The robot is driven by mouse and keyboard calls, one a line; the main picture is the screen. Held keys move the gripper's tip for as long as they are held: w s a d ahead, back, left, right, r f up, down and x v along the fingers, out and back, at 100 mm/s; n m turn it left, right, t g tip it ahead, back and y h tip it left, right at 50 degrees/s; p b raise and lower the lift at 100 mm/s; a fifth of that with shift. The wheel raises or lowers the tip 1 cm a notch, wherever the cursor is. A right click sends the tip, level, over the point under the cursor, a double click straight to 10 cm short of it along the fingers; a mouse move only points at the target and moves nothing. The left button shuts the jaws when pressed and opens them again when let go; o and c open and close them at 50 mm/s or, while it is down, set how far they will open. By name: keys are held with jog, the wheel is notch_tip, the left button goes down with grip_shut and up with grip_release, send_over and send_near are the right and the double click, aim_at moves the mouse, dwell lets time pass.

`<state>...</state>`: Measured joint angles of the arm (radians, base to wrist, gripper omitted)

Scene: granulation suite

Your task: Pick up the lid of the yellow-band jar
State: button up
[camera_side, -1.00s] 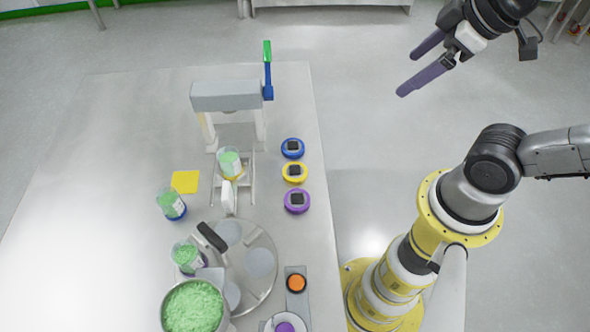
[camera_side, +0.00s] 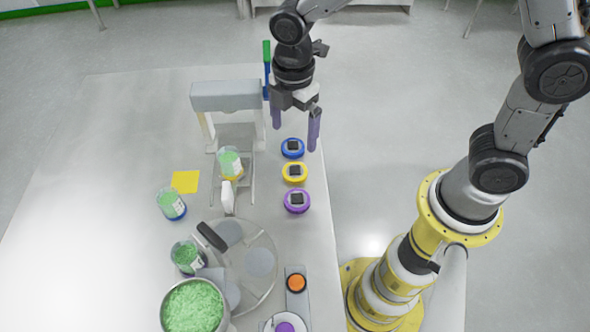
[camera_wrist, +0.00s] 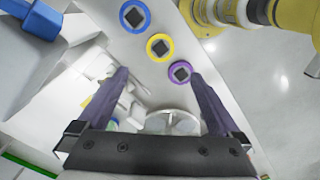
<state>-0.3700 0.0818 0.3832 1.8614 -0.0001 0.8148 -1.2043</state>
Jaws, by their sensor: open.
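The yellow lid (camera_side: 295,173), with a dark square knob, lies on the table near its right edge, between the blue lid (camera_side: 292,148) and the purple lid (camera_side: 297,201). It also shows in the wrist view (camera_wrist: 159,47). The yellow-band jar (camera_side: 230,165), holding green granules, stands uncovered in the press-like stand. My gripper (camera_side: 295,135) is open and empty, its purple fingers pointing down near the blue lid in the side view. In the wrist view my gripper (camera_wrist: 158,75) has its fingers spread, with the yellow lid beyond the tips.
A frame with a blue-and-green lever (camera_side: 267,75) stands left of my gripper. A blue-band jar (camera_side: 171,204), another jar (camera_side: 186,257), a pot of green granules (camera_side: 194,308) and a round turntable (camera_side: 262,240) stand nearer. An orange button (camera_side: 297,283) sits at the right edge.

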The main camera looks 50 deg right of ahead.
aim_at(295, 169)
notch_tip(295, 169, down, 12)
jog(key=shift+d+f, duration=0.15)
jog(key=shift+f, duration=0.1)
jog(key=c, duration=1.3)
jog(key=shift+o, duration=0.2)
jog(key=shift+r, duration=0.1)
